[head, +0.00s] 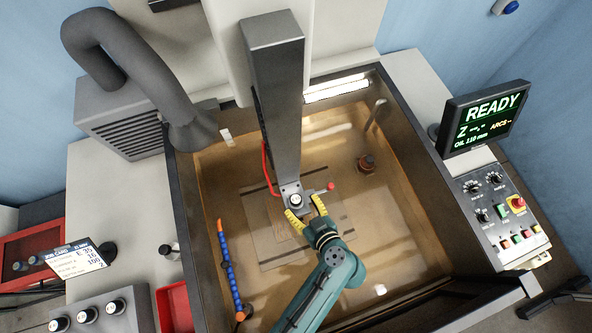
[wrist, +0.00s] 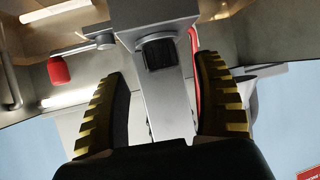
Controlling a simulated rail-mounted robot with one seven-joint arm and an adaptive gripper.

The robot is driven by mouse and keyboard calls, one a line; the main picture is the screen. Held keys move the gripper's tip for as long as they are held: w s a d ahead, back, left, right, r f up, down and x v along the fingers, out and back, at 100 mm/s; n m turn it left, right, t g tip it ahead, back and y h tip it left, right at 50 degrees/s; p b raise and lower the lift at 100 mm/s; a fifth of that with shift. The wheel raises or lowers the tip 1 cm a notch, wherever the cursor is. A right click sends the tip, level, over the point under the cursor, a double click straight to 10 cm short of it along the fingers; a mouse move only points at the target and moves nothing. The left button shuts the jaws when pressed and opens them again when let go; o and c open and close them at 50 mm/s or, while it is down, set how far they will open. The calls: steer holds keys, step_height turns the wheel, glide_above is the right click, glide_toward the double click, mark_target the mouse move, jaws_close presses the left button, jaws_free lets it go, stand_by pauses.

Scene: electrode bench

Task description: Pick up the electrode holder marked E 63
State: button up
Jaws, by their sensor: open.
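My gripper (head: 306,210) is open at the lower end of the grey machine column, inside the tank. Its two yellow-ridged fingers point at the column's head (head: 291,195). In the wrist view, the fingers of my gripper (wrist: 163,90) stand apart on either side of a grey block (wrist: 166,95) with a dark knob; I cannot tell whether they touch it. A round white-faced piece (head: 296,200) shows on the head. Several similar round white-faced pieces (head: 88,315) sit on the grey rack at the lower left. No E 63 mark is legible, so I cannot tell which piece bears it.
The tank (head: 182,205) has high dark walls around my arm. A blue segmented hose (head: 229,270) stands at its left, and a red-tipped lever (head: 331,187) projects beside the head. A job card (head: 78,259) and a red tray (head: 174,308) lie left; the READY screen (head: 487,118) is right.

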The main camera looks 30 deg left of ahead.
mark_target(297, 201)
steer(key=x, duration=0.3)
steer(key=shift+w+a+b, duration=0.1)
steer(key=shift+a+b, duration=0.3)
jaws_close()
